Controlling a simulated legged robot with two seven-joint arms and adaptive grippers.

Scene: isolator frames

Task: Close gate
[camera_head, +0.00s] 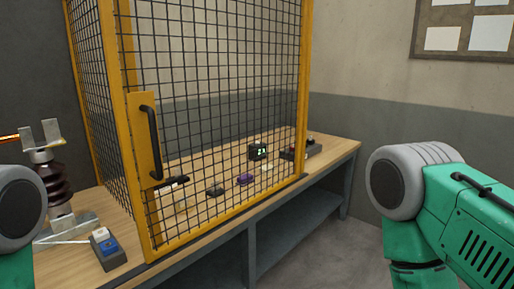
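The gate (215,110) is a yellow-framed panel of black wire mesh standing upright on the wooden bench. A black bar handle (151,142) sits on a yellow plate at its left edge. The gate's left upright stands close in front of a yellow post (107,40) of the cage. I cannot tell whether a gap is left between them. Neither gripper is in view. Only rounded grey and green links of my arms show at the left and right edges, apart from the gate.
A brown ribbed insulator (46,180) with metal plates on top stands left of the gate. A small box with blue and white parts (107,248) lies at the bench's front left. Several small items and a green display (258,151) show through the mesh. Floor right of the bench is clear.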

